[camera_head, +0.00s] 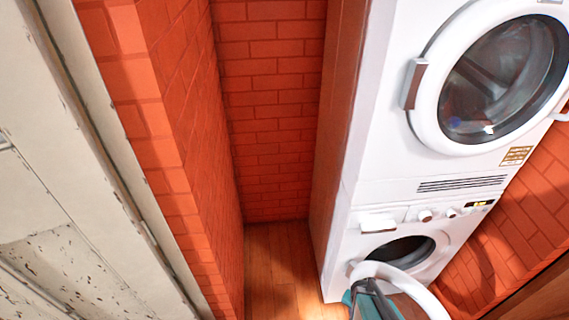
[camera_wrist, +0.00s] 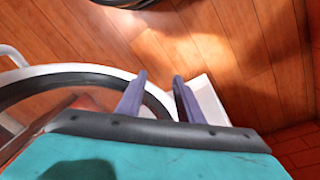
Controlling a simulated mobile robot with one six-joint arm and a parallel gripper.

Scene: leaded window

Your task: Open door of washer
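The washer is the lower white machine (camera_head: 340,270) of a stack. Its round door (camera_head: 415,290) stands swung out from the front, and the dark drum opening (camera_head: 402,252) shows behind it. My gripper (camera_head: 366,290) is at the left side of this door in the head view. In the wrist view, the door's white ring (camera_wrist: 100,70) curves in from the left and passes behind and between the fingers. My gripper (camera_wrist: 158,76) has its fingers apart, with floor showing between the tips. A white block (camera_wrist: 207,100), perhaps the door handle, lies just right of the right finger. Contact is unclear.
An upper white machine (camera_head: 385,150) has its round glass door (camera_head: 500,80) shut, with a handle (camera_head: 413,84) on the left. Brick walls (camera_head: 270,120) stand behind and left. Wood floor (camera_head: 270,265) is clear left of the stack. A pale panel (camera_head: 70,180) is at far left.

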